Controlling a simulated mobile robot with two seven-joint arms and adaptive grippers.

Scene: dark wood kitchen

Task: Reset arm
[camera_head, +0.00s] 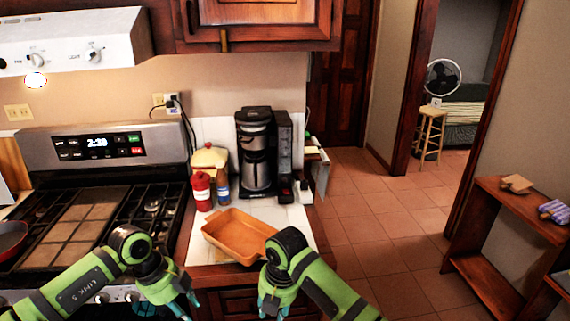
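My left gripper (178,306) hangs at the bottom of the view, in front of the stove's front edge. Its teal fingers point down and run to the picture's lower edge; I see nothing in them. My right gripper (272,304) hangs at the bottom centre, in front of the counter's front edge and below the orange baking dish (240,234). Its teal fingers also point down near the lower edge, and their opening is too small and cut off to judge. Both grippers are apart from the dish.
The stove (100,205) stands at left, with a red pan (12,238) at its edge. On the counter are a coffee maker (257,155), a red bottle (201,191) and a yellow-lidded jar (209,158). A wooden shelf (490,270) stands at right. The tiled floor between is clear.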

